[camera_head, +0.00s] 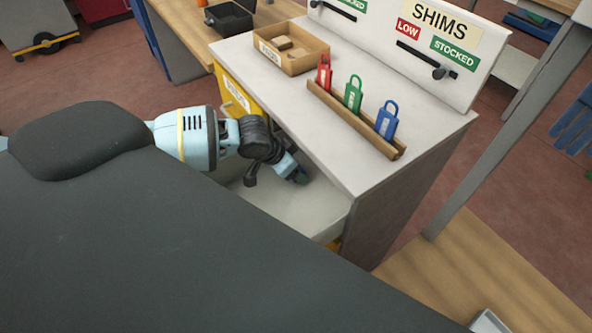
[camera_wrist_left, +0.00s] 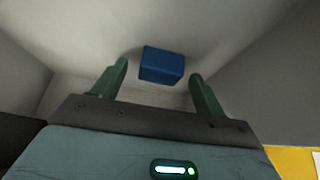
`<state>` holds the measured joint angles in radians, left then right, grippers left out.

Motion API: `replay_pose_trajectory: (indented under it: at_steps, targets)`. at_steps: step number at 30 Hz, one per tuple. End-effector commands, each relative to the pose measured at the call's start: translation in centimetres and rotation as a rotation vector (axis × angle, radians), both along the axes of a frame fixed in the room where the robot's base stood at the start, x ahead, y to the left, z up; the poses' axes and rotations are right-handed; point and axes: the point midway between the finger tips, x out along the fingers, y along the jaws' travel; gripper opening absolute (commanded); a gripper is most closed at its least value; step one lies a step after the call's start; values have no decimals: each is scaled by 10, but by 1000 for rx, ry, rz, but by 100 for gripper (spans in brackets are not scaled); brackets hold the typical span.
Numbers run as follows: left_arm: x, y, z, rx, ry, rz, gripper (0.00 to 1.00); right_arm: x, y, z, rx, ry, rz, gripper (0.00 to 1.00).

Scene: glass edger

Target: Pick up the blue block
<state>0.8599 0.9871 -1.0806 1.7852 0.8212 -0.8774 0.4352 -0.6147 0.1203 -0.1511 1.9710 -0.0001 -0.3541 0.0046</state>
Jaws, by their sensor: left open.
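The blue block (camera_wrist_left: 161,65) lies on the pale floor of an open drawer in the left wrist view, ahead of my fingertips and roughly between them. My left gripper (camera_wrist_left: 157,75) is open and empty, with one green finger to each side of the block's line. In the head view my left gripper (camera_head: 297,176) reaches down into the drawer (camera_head: 325,215) under the worktop. The block is hidden there. My right gripper is in neither view.
The worktop (camera_head: 345,165) overhangs the drawer's back. On it stand a wooden rack (camera_head: 340,110) with red, green and blue padlocks, a wooden bin (camera_head: 272,58) with brown blocks, and a SHIMS board (camera_head: 425,45). The drawer walls (camera_wrist_left: 275,85) surround my left gripper.

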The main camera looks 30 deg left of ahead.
Motion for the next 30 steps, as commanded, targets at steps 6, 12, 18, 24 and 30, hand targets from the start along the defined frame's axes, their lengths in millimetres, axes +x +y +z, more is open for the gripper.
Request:
replay_pose_trajectory:
  at_steps: [6, 12, 18, 24, 30]
  targets:
    - [3, -1, -6, 0, 0, 0, 72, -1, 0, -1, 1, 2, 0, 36]
    - [3, -1, -6, 0, 0, 0, 60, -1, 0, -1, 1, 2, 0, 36]
    - [3, -1, -6, 0, 0, 0, 34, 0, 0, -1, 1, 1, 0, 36]
    - [3, -1, -6, 0, 0, 0, 23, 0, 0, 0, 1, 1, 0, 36]
    - [3, -1, -4, 0, 0, 0, 23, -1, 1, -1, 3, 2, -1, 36]
